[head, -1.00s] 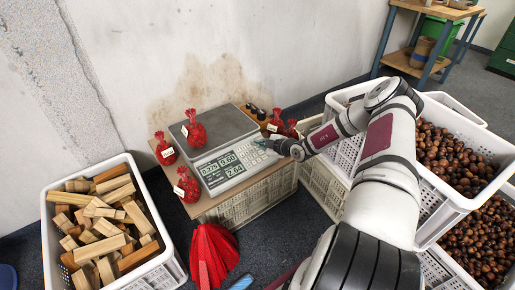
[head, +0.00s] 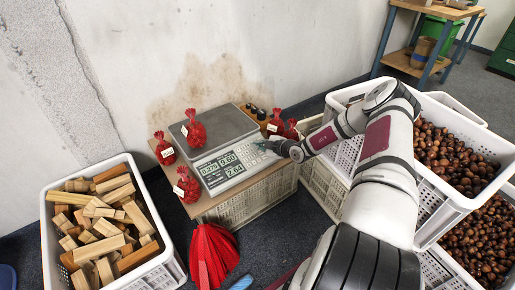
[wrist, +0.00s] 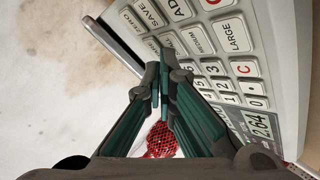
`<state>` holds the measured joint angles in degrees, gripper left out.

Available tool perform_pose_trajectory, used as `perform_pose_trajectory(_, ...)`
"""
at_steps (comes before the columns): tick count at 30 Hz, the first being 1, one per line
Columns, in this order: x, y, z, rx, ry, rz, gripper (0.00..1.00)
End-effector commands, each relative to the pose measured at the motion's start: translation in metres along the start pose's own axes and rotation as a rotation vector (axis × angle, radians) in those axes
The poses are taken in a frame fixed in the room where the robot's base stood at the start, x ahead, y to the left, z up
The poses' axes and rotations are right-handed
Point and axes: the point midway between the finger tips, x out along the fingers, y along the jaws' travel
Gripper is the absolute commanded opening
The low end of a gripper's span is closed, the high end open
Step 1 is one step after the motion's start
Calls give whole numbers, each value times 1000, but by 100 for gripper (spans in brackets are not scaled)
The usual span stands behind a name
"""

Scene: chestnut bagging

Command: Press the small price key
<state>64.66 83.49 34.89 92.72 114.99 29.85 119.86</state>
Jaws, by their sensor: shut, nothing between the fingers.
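The price scale has a grey weighing plate (head: 212,130) and a tilted key panel (head: 230,166) with a lit display. In the wrist view I see a MEDIUM key (wrist: 197,40) and a LARGE key (wrist: 233,35) side by side. The key to the left of MEDIUM (wrist: 172,43) is presumably the small price key; I cannot read its label fully. My gripper (head: 264,146) is shut and empty at the panel's right end. In the wrist view its fingertips (wrist: 160,75) lie just below that key; whether they touch the panel I cannot tell.
A filled red net bag (head: 195,130) sits on the plate, with several others around the scale. Red empty nets (head: 211,255) hang in front of the stand. A crate of wood blocks (head: 168,270) stands left. White crates of chestnuts (head: 493,160) stand right, beside my arm.

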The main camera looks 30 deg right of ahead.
Motion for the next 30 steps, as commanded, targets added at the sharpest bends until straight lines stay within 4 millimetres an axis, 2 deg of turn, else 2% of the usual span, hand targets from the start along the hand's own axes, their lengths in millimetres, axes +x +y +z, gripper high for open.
perform_pose_trajectory(21,3,-3,2,0,0,0,0)
perform_pose_trajectory(30,-4,3,-3,1,0,-1,0)
